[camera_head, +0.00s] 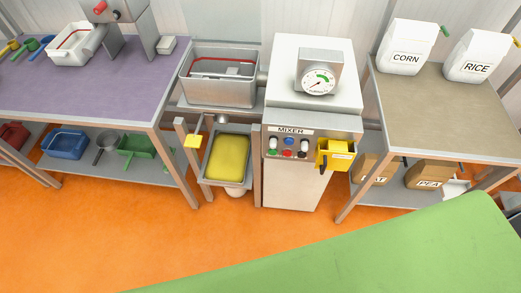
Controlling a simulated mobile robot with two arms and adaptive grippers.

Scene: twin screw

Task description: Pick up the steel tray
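A steel tray (203,172) with a grey metal rim sits low, left of the mixer (290,185). Its inside looks filled with a yellow mass (229,157). It rests between metal legs under a steel hopper (216,92), apart from the hopper's bottom. A small yellow piece (193,141) shows at its upper left. I cannot tell whether that piece belongs to the tray. Neither of my grippers is in view.
A purple-topped table (90,75) stands left, with pans and bins on its lower shelf. A brown-topped table (450,105) stands right, with CORN (406,45) and RICE (475,57) bags. A green surface (390,250) fills the front right. Orange floor (110,235) is open at front left.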

